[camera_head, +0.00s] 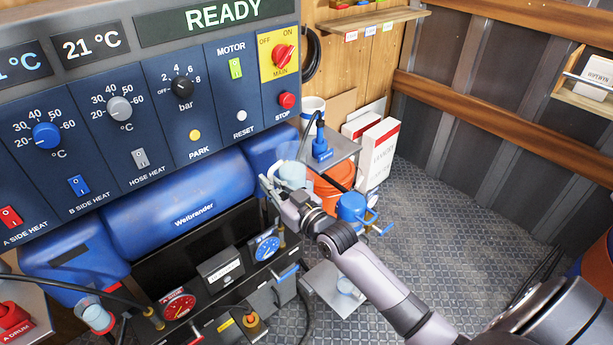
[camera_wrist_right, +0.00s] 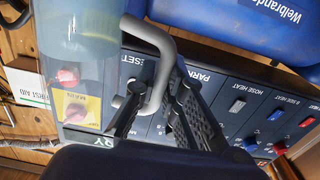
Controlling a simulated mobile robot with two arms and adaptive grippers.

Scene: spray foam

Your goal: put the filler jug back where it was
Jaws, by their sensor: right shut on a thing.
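The filler jug (camera_head: 293,174) is a translucent pale cup-like vessel with pale bluish contents, in front of the blue tank's right end in the head view. In the right wrist view the jug (camera_wrist_right: 75,45) fills the upper left, with its grey handle (camera_wrist_right: 166,50) reaching toward the fingers. My right gripper (camera_head: 270,184) is shut on that handle; its dark fingers (camera_wrist_right: 158,92) also show in the wrist view. The jug is held in the air, partly hidden by the gripper in the head view. My left gripper is not in view.
A small grey shelf (camera_head: 342,151) carries a white-rimmed container and a blue fitting (camera_head: 321,149). An orange bucket (camera_head: 325,190) and a blue pot (camera_head: 352,208) stand below.

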